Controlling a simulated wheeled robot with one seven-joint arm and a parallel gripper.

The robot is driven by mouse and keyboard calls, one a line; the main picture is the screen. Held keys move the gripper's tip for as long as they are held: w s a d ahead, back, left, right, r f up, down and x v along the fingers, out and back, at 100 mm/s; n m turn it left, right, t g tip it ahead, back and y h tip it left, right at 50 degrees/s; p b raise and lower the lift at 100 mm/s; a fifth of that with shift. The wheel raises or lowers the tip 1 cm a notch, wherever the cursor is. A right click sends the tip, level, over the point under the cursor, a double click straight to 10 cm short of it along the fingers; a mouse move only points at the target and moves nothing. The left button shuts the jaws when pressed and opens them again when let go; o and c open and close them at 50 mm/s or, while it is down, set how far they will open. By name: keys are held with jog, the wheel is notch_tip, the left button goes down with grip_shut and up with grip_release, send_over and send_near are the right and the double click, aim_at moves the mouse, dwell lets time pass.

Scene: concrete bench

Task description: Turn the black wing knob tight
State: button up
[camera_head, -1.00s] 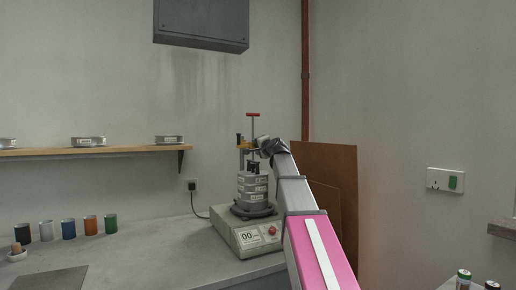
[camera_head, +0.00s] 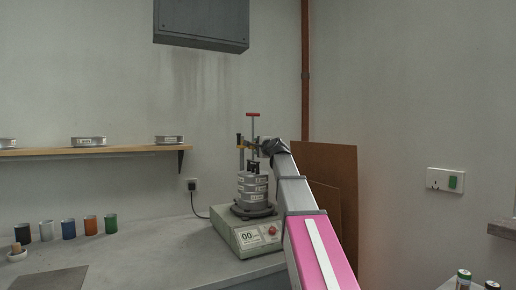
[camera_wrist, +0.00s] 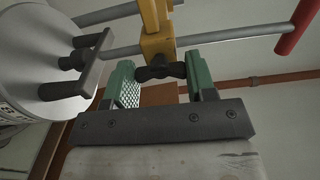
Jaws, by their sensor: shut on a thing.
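The black wing knob (camera_wrist: 160,72) sits at the end of the yellow clamp block (camera_wrist: 158,46) in the wrist view. It lies between the green fingertips of my gripper (camera_wrist: 160,80), which is shut on it, with a wing toward each finger. In the head view my gripper (camera_head: 260,146) is at the yellow clamp above the sieve stack (camera_head: 252,188), and the knob is too small to make out there. The clamp sits on a grey rod (camera_wrist: 225,36) with a red handle (camera_wrist: 296,28).
The sieve stack stands on a shaker base (camera_head: 247,238) on the bench (camera_head: 150,262). A black crossbar (camera_wrist: 92,65) is close to my left finger in the wrist view. A grey wall box (camera_head: 200,24) hangs above. Several coloured cups (camera_head: 68,229) stand at left.

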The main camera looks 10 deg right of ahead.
jog(key=o, duration=0.9)
jog(key=shift+o, duration=0.2)
jog(key=shift+s, duration=0.1)
jog(key=v, duration=1)
jog(key=shift+s+d, duration=0.15)
jog(key=shift+s, duration=0.2)
